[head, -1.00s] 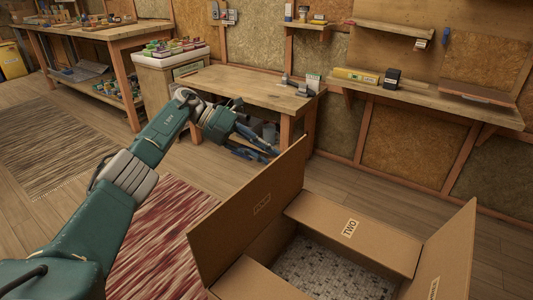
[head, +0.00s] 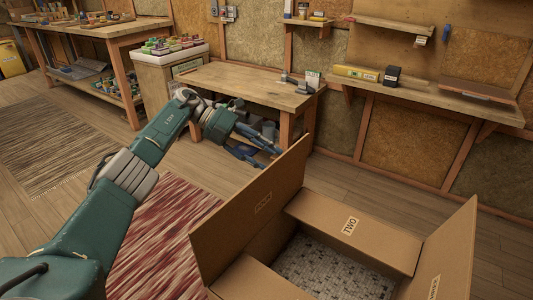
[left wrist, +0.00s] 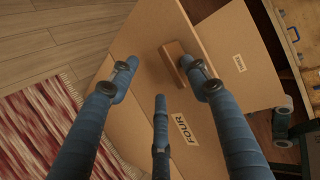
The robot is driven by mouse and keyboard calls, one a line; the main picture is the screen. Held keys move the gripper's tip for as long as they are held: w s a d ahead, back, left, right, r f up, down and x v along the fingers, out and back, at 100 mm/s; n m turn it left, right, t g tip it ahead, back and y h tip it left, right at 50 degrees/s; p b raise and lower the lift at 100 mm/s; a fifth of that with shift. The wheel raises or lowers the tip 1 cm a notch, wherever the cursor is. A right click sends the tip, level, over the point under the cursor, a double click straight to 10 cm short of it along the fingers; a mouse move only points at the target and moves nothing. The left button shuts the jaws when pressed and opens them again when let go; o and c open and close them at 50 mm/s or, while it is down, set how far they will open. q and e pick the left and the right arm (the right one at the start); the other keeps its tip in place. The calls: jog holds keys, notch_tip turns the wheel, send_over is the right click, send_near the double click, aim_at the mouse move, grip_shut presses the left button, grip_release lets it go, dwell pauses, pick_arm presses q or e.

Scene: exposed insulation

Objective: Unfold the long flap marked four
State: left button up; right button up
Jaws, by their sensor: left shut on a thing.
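The open cardboard box stands at the lower right of the head view. Its tall left flap (head: 262,202) is upright, with a label too faint to read there. My left gripper (head: 268,145) is by that flap's far upper edge, on the outer side. In the left wrist view a brown flap (left wrist: 205,150) bears the word FOUR. The blue fingers of my left gripper (left wrist: 160,65) lie over it, beside a small brown block (left wrist: 175,55). The gripper is shut on the flap, though the contact itself is unclear. My right gripper is out of view.
The flap marked TWO (head: 350,228) lies inward of the tall flap, and another flap (head: 447,255) stands at the right. A low wooden bench (head: 245,85) is behind my gripper.

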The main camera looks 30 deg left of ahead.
pick_arm(q)
jog(key=v, duration=0.7)
jog(key=shift+a, duration=0.25)
jog(key=shift+s, duration=0.1)
